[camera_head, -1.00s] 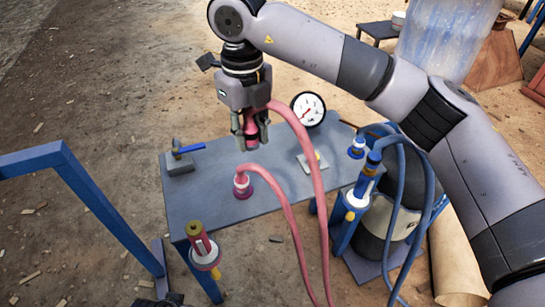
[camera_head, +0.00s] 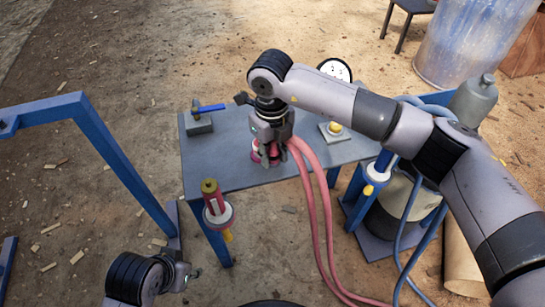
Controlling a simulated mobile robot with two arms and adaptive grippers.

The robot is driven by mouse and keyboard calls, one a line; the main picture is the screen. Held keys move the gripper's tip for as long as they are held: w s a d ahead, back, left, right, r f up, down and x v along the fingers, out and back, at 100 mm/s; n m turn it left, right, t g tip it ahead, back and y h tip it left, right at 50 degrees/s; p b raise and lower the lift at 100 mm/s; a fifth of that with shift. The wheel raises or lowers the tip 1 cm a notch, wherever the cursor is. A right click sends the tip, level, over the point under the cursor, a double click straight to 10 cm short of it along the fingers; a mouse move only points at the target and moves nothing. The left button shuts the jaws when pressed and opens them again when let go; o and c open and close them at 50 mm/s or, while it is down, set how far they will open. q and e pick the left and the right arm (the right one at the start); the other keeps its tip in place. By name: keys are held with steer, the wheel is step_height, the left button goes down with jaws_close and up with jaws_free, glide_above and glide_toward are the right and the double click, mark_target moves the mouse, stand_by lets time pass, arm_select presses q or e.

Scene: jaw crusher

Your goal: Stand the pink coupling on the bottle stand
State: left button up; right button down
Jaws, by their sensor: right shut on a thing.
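My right gripper (camera_head: 268,158) is shut on a pink coupling (camera_head: 274,157), low over the blue-grey table. The fingers hide part of the coupling. Two pink hoses (camera_head: 312,190) run from this area down to the ground. Another pink fitting (camera_head: 256,152) shows beside the fingers; I cannot tell whether it touches them. The blue stand (camera_head: 361,212), which I take for the bottle stand, is to the right, beside a dark and pale tank (camera_head: 393,208). A white and yellow fitting (camera_head: 376,172) is on it. My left gripper (camera_head: 186,274) is at the lower left, its jaws unclear.
The table (camera_head: 225,135) carries a block with a blue-handled tool (camera_head: 200,121), and a plate with a yellow knob (camera_head: 334,130). Blue hoses (camera_head: 418,240) hang right. A blue frame (camera_head: 110,150) stands left.

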steer(key=shift+f, duration=0.7)
steer(key=shift+f, duration=0.15)
steer(key=c, duration=1.3)
jaws_free()
